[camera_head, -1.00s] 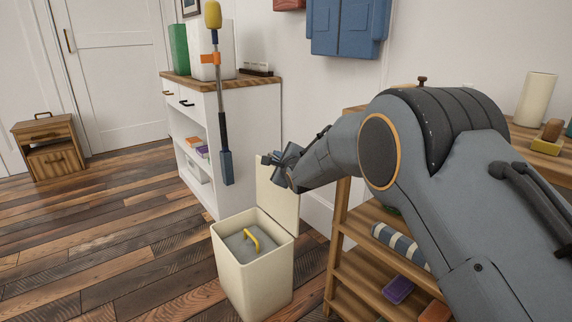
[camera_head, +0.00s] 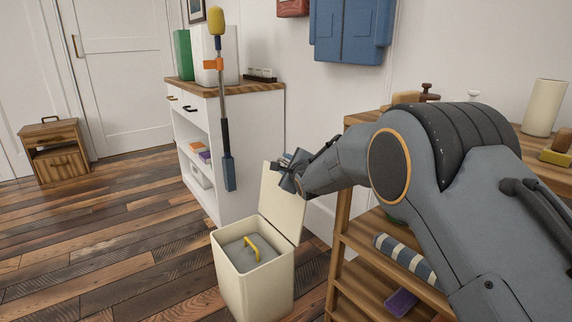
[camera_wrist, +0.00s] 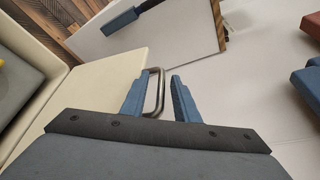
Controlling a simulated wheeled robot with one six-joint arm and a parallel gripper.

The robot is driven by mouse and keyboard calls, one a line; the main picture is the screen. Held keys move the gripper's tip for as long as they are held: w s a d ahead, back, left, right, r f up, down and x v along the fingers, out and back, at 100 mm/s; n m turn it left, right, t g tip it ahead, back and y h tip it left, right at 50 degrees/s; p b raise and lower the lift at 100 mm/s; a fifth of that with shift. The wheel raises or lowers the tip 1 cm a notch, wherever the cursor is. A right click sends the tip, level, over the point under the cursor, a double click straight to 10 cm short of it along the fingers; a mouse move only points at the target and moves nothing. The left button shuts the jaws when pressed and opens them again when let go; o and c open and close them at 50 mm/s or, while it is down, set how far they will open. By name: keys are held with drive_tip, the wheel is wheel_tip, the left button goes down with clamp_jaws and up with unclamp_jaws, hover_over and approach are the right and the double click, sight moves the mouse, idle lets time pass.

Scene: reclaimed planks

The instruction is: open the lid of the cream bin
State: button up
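The cream bin (camera_head: 255,292) stands on the plank floor in the head view. Its lid (camera_head: 283,203) is raised and stands nearly upright along the right side of the opening, and shows at the left in the wrist view (camera_wrist: 100,82). Inside the bin is a grey surface (camera_head: 238,258) with a yellow handle (camera_head: 252,247). My gripper (camera_head: 283,172) is at the lid's top edge. In the wrist view its blue fingers (camera_wrist: 160,98) are apart, with the lid's metal loop handle (camera_wrist: 155,92) between them. A gap shows beside the right finger; firm contact cannot be told.
A wooden shelf rack (camera_head: 345,245) stands close right of the bin, under my arm. A white cabinet (camera_head: 255,125) stands behind, with a yellow-topped pole (camera_head: 224,135) in front of it. The floor left of the bin is clear.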

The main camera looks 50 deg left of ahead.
drive_tip(key=shift+w+d, duration=0.1)
drive_tip(key=shift+d, duration=0.1)
drive_tip(key=shift+d+r, duration=0.1)
drive_tip(key=shift+d, duration=0.15)
drive_tip(key=p+v, duration=0.2)
drive_tip(key=v, duration=0.5)
drive_tip(key=shift+s+p, duration=0.2)
drive_tip(key=shift+p, duration=0.15)
